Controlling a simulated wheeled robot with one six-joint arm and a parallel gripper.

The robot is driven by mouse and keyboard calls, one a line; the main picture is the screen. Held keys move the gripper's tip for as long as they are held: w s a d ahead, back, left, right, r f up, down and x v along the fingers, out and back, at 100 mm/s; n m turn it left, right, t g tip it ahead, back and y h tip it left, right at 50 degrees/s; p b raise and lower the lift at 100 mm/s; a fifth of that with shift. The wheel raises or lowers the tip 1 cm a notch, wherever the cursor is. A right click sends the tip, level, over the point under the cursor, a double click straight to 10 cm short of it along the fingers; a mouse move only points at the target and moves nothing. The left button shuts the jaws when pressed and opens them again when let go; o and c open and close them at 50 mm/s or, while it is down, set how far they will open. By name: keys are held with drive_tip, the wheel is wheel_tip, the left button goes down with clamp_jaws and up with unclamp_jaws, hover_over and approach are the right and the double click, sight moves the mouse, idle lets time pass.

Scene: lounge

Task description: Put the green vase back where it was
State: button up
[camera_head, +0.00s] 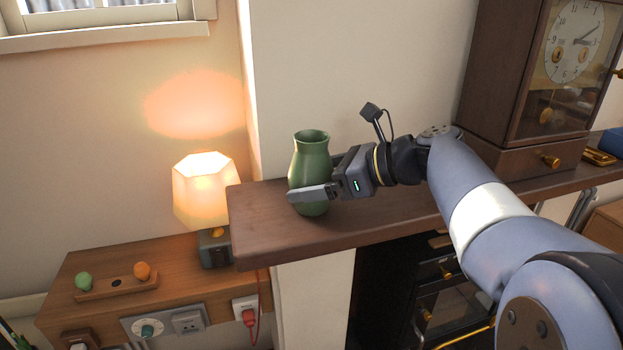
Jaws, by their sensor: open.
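The green vase (311,162) stands upright near the left end of the dark wooden shelf (270,235). My gripper (314,186) reaches in from the right, low around the vase's body. One finger shows in front of the vase; the other is mostly hidden behind it. The jaws are open, and I cannot tell whether either finger touches the vase. The finger hides part of the vase's lower body.
A wooden pendulum clock (510,85) stands on the shelf at the right, behind my arm. A lit lamp (205,190) stands on a lower wooden ledge (125,250) at the left. The shelf's left end beside the vase is clear.

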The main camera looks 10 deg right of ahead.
drive_tip(key=v, duration=1.1)
drive_tip(key=shift+a+r, duration=0.1)
drive_tip(key=x, duration=1.1)
drive_tip(key=shift+w+a+f, duration=0.1)
drive_tip(key=shift+a+f, duration=0.15)
drive_tip(key=shift+a, duration=0.05)
drive_tip(key=shift+w+a+r, duration=0.1)
drive_tip(key=shift+w+a, duration=0.05)
drive_tip(key=shift+r, duration=0.9)
